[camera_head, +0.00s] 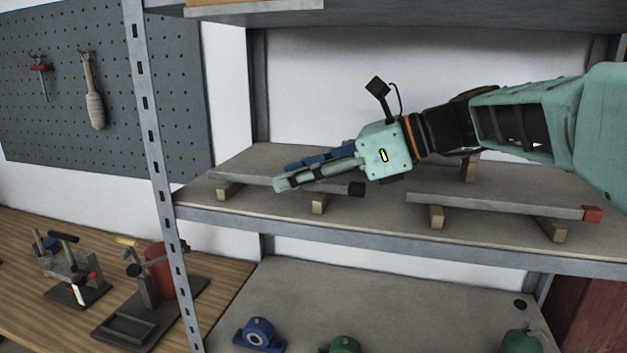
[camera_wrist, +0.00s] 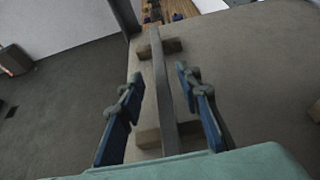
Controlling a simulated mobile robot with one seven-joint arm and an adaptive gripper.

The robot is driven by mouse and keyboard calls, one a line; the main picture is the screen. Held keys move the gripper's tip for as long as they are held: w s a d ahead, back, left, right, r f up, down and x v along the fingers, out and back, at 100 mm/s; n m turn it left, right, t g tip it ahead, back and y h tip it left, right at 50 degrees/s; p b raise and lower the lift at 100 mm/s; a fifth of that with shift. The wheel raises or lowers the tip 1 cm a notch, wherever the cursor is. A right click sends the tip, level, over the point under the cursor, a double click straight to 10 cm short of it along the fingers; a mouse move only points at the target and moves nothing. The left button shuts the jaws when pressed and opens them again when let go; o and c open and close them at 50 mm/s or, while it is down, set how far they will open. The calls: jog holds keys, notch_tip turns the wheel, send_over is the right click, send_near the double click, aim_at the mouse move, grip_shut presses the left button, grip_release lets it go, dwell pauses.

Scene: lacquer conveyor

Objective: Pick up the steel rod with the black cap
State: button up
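The steel rod with the black cap (camera_head: 245,179) lies level across two wooden blocks on the middle shelf, left of centre. Its black cap (camera_head: 357,189) is at the right end, near my wrist. My gripper (camera_head: 285,175) reaches in from the right over the rod. In the wrist view the rod (camera_wrist: 162,75) runs lengthwise between my two blue-padded fingers (camera_wrist: 155,88), with a gap on each side. The gripper is open and holds nothing. The cap does not show in the wrist view. Part of the rod is hidden behind a finger in the head view.
A second rod (camera_head: 490,204) with a red cap (camera_head: 592,214) lies on blocks to the right. Another wooden block (camera_head: 470,168) stands behind. A perforated shelf post (camera_head: 150,130) is at left, and an upper shelf (camera_head: 400,14) hangs above.

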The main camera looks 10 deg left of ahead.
jog(key=shift+a+f, duration=0.2)
jog(key=shift+a, duration=0.2)
grip_shut()
jog(key=shift+r, duration=0.15)
